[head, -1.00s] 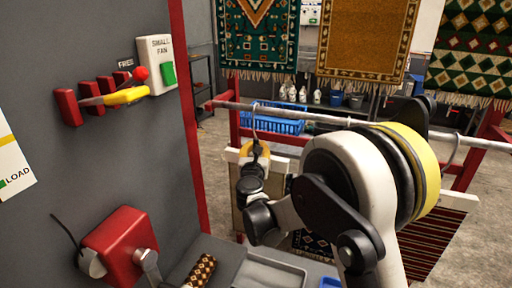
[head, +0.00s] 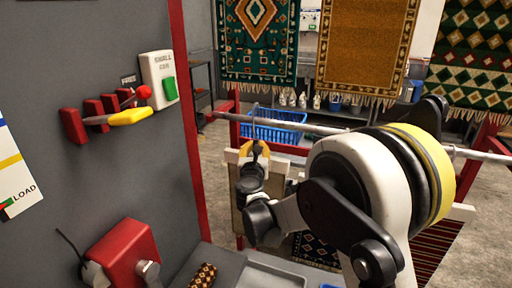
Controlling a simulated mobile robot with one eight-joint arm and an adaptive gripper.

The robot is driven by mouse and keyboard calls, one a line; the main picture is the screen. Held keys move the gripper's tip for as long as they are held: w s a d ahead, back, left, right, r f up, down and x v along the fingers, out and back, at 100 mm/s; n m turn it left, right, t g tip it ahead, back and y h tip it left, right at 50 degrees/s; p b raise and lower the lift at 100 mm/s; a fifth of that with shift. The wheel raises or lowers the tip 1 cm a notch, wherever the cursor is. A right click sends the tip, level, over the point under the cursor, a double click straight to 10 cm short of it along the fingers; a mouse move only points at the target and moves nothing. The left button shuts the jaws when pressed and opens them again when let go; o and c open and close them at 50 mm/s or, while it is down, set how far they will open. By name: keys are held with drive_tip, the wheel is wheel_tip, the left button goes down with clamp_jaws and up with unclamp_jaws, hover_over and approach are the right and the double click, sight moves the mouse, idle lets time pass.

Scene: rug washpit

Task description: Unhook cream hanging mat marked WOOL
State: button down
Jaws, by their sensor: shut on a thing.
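My gripper (head: 254,151), with yellow fingertips, is shut at the base of a thin metal hook (head: 253,121), just above a cream mat (head: 237,205). The mat hangs from a pale top bar (head: 232,157) and is largely hidden behind my gripper and wrist. No WOOL marking can be read on it. The hook's top shows above the metal rail (head: 325,129); I cannot tell whether it still touches the rail.
A grey wall panel with yellow-handled red brackets (head: 130,117) stands close on the left. A red box (head: 124,252) juts out below. A red post (head: 187,100) edges the panel. Patterned rugs (head: 257,40) hang behind; a blue basket (head: 272,127) sits beyond the rail.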

drive_tip(key=s+a, duration=0.2)
drive_tip(key=s, duration=0.5)
drive_tip(key=s+a+b, duration=0.1)
drive_tip(key=s+a, duration=0.2)
drive_tip(key=s, duration=0.4)
idle(0.8)
